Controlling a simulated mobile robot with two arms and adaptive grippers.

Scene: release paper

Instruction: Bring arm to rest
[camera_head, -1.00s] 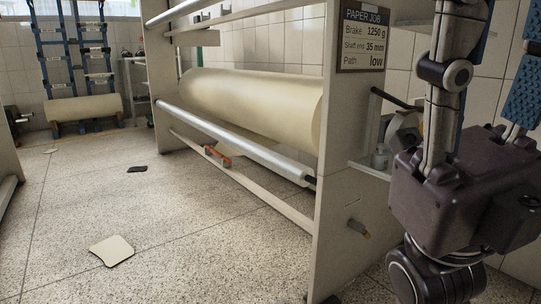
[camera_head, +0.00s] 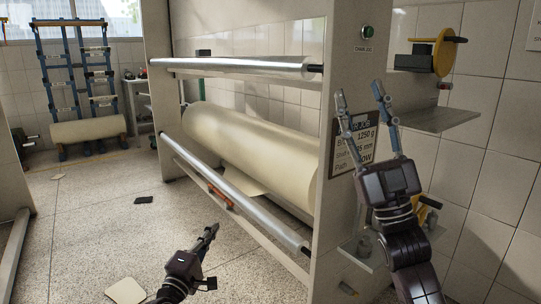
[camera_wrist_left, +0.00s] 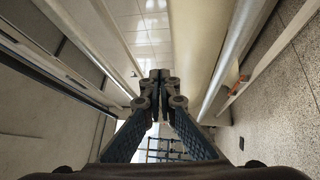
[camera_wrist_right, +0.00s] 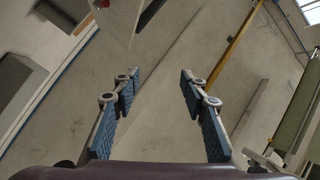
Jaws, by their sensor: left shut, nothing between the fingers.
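My left gripper (camera_head: 210,232) points up and away, low in the middle of the head view, in front of the machine. Its fingers are together and empty, as the left wrist view (camera_wrist_left: 155,78) also shows. My right gripper (camera_head: 360,93) points upward in front of the machine's right end panel, partly covering the job sign (camera_head: 361,140). Its fingers are spread with nothing between them, also in the right wrist view (camera_wrist_right: 158,82). The large cream paper roll (camera_head: 250,145) lies in the machine behind the left gripper. A paper flap hangs below it.
A metal bar (camera_head: 235,190) runs in front of the roll, and another roller (camera_head: 240,66) runs above it. A grey shelf (camera_head: 440,119) juts out right of my right gripper. A paper piece (camera_head: 126,290) and a dark flat object (camera_head: 143,200) lie on the open floor at left.

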